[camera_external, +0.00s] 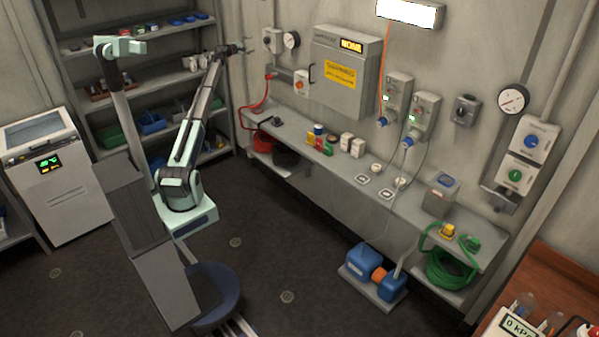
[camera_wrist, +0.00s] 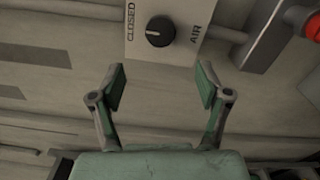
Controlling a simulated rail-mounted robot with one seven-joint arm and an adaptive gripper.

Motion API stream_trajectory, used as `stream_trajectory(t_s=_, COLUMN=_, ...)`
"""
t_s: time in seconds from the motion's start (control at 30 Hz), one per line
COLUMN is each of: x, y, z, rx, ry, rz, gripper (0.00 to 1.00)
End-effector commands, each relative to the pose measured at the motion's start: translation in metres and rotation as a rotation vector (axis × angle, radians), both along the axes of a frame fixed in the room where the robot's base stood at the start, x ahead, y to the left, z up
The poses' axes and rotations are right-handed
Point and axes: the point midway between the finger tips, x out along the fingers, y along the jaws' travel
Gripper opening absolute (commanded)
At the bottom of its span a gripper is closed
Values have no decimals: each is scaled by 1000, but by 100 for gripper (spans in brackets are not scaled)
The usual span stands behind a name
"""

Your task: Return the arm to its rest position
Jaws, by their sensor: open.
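My gripper (camera_external: 248,46) is at the end of my raised arm, by the wall at the upper middle of the external view. In the wrist view my gripper (camera_wrist: 161,84) is open, with two green-padded fingers wide apart and nothing between them. A white panel with a black round knob (camera_wrist: 160,31), marked CLOSED and AIR, shows beyond the fingertips. The fingers look clear of the knob. In the external view a small grey box (camera_external: 272,40) on the wall is just right of my gripper.
Shelves (camera_external: 185,75) stand behind the arm. A long wall bench (camera_external: 340,167) runs below. The dark floor is partly clear.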

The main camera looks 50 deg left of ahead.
Motion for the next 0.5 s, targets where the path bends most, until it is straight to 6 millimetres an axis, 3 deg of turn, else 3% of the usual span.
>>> stream_trajectory(t_s=0.13, x=-10, y=0, z=0, rx=0, ry=0, rz=1, gripper=76)
stream_trajectory(t_s=0.5, x=-10, y=1, z=0, rx=0, ry=0, rz=1, gripper=76)
